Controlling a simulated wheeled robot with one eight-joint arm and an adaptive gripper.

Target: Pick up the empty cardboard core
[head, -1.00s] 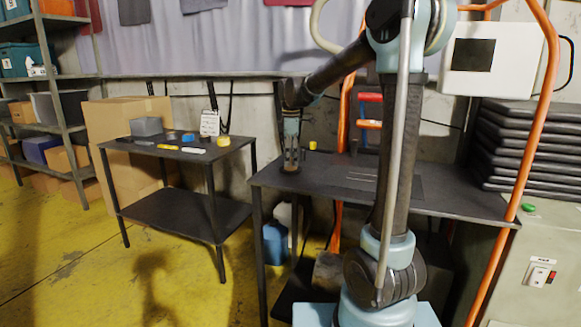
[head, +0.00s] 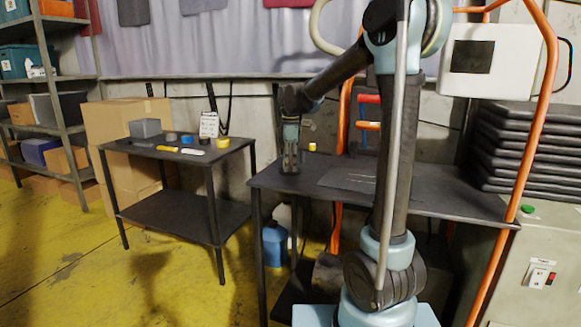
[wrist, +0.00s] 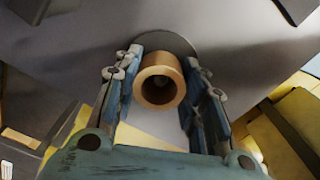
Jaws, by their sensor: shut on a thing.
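The cardboard core (wrist: 158,85) is a short tan tube, seen end-on in the wrist view with its hollow opening facing the camera. A dark grey round patch (wrist: 166,42) shows behind the core. In the head view my gripper (head: 290,168) points down at the left end of the dark table (head: 440,200). The core is too small to make out there, and I cannot tell whether it touches the tabletop.
A small yellow object (head: 312,147) stands just right of my gripper. A flat dark sheet (head: 345,178) lies on the same table. A second table (head: 235,146) to the left holds several small items. Orange rails (head: 535,125) and stacked black slabs (head: 530,145) stand at the right.

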